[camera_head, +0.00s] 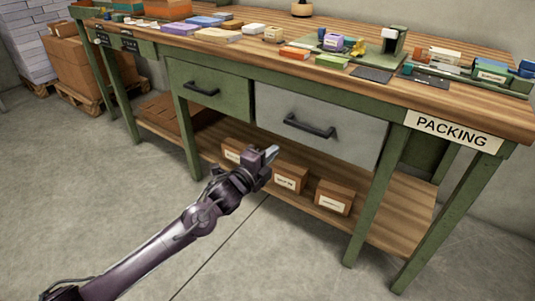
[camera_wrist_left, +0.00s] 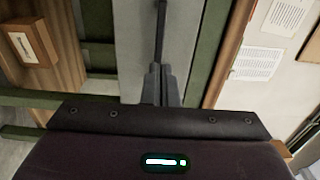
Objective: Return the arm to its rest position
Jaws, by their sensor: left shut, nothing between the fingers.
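My left gripper (camera_head: 271,153) is shut and empty in the head view, at the end of my arm coming in from the lower left. It is in front of the workbench, below the grey drawer (camera_head: 349,136) and its black handle (camera_head: 310,127). In the left wrist view the closed fingers (camera_wrist_left: 162,84) point toward the grey drawer front (camera_wrist_left: 195,45), with the dark handle (camera_wrist_left: 160,30) beyond their tips. Whether the fingers touch the handle cannot be told from the wrist view. My right gripper is not in view.
The bench (camera_head: 505,118) has a green frame, a PACKING label (camera_head: 452,131) and a top covered with small boxes. A green drawer (camera_head: 228,92) is left of the grey one. Labelled cartons (camera_head: 334,197) stand on the lower shelf.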

